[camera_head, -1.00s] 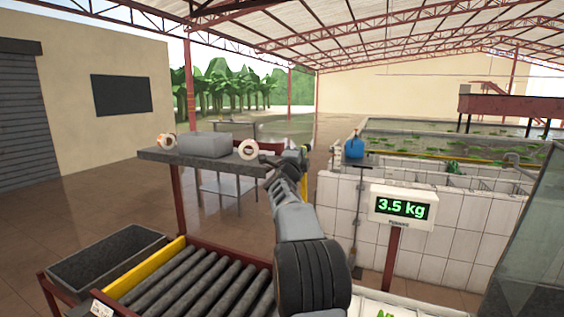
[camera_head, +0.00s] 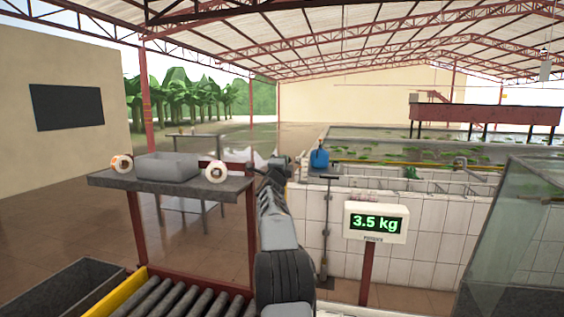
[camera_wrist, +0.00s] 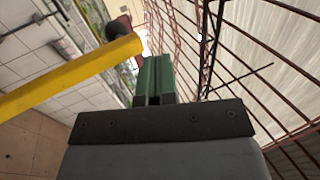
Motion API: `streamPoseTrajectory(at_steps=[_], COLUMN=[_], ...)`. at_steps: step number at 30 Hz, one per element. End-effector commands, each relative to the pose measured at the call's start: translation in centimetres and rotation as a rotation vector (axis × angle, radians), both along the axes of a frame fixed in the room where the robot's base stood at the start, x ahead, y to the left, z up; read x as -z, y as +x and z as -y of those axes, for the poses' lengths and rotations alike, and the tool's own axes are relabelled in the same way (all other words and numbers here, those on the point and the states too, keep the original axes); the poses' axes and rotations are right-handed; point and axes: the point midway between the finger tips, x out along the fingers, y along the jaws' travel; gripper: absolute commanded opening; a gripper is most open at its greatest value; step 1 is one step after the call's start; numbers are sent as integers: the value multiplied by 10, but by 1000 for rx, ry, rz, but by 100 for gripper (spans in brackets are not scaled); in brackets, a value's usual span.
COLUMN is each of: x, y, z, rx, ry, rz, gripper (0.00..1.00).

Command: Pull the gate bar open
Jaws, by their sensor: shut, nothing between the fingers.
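In the wrist view a yellow bar (camera_wrist: 70,76) runs in from the left edge and ends close beside my gripper's fingers; I take it for the gate bar. In the head view my gripper (camera_head: 281,162) is at the far end of my arm, right of the grey shelf, and the bar is hidden there.
A shelf (camera_head: 105,180) holds a grey bin (camera_head: 167,166) and two tape rolls. A roller conveyor (camera_head: 180,303) is below. A scale display (camera_head: 376,223) reading 3.5 kg stands right of my arm. A blue jug (camera_head: 319,158) and white tiled tanks (camera_head: 420,250) are beyond.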

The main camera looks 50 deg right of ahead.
Motion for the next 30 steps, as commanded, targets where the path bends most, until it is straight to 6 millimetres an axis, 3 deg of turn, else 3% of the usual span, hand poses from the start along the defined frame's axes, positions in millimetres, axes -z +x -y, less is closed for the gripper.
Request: streamPoseTrajectory(at_steps=[7, 12, 21, 30], x=[-9, -38, -93, -115], y=[-1, -1, -39, -81], z=[1, 0, -35, -73], rx=[4, 0, 0, 1], ry=[0, -2, -2, -1], rz=[2, 4, 3, 2], gripper=[0, 0, 0, 0])
